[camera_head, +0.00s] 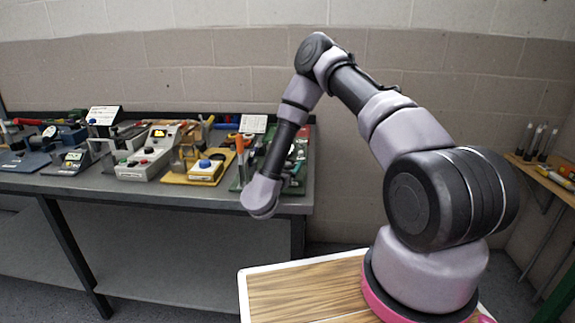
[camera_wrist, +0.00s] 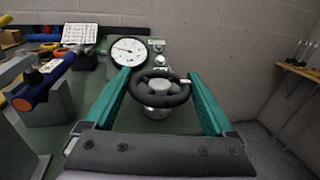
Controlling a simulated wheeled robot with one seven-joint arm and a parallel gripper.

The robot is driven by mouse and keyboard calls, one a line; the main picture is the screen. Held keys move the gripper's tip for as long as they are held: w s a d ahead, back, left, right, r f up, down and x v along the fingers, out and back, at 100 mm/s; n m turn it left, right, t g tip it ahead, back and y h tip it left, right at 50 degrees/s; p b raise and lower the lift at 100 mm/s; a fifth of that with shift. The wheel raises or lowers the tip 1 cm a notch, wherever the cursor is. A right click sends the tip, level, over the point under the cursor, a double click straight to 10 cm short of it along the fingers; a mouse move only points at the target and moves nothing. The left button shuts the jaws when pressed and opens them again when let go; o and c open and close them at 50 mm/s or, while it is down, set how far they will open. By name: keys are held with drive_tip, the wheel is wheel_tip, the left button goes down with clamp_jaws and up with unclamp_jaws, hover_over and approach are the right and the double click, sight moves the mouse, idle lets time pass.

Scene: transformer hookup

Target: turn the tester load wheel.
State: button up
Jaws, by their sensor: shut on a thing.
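The tester load wheel (camera_wrist: 180,98) is a black round handwheel with a grey hub and a small white mark on its right rim. My gripper (camera_wrist: 159,80) has teal fingers on the wheel's left and right sides, shut on its rim. The wheel stands on a short metal base on the green tester (camera_wrist: 108,118). A white round dial gauge (camera_wrist: 129,51) with a dark needle sits just behind it. In the head view, the wheel and my fingers are hidden or too small to make out near my arm's end at the bench's right end.
The grey bench (camera_head: 285,203) carries several devices left of my arm, including a white control box (camera_head: 140,166) and a yellow-based unit (camera_head: 205,172). In the wrist view, a blue bar with an orange end (camera_wrist: 38,92) on a grey block stands left of my fingers. A wooden shelf (camera_wrist: 300,70) is at right.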

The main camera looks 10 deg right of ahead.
drive_tip(key=shift+m+g+h, duration=0.5)
drive_tip(key=shift+m+h, duration=0.1)
drive_tip(key=shift+h, duration=0.5)
drive_tip(key=o, duration=1.1)
